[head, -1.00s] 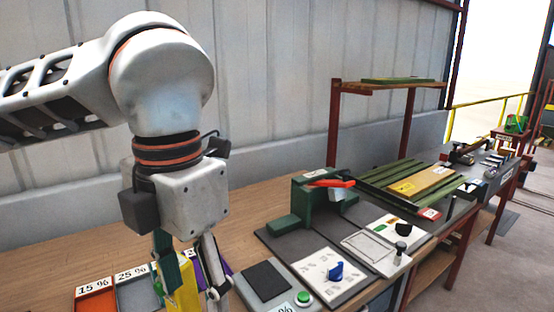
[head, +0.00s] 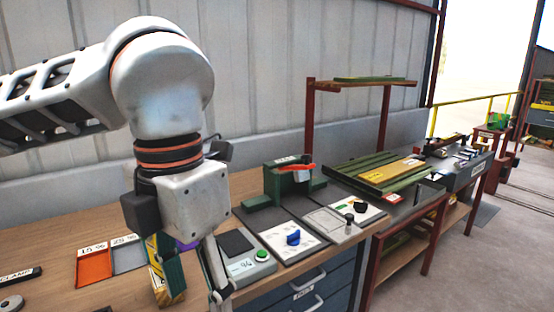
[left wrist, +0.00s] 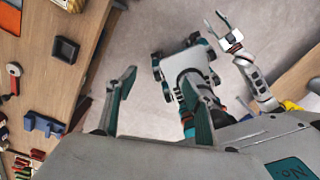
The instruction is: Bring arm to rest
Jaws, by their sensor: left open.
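My left arm comes in from the left in the head view, bent at a big white joint (head: 165,75) with the wrist hanging down. My left gripper (head: 190,280) points down at the near side of the wooden bench (head: 60,235). Its fingers are apart, and a yellow thing (head: 168,285) shows behind them. In the left wrist view the left gripper (left wrist: 160,88) has nothing between its fingers. What seems to be my right gripper (left wrist: 228,38) shows small in that view, over the floor; its jaw state is unclear.
An orange tray (head: 94,268) and a grey tray (head: 128,256) lie left of the gripper. A green press with a red lever (head: 290,182), a blue-knob panel (head: 292,240) and a green-button scale (head: 250,262) stand to the right. Floor (head: 480,250) is open at right.

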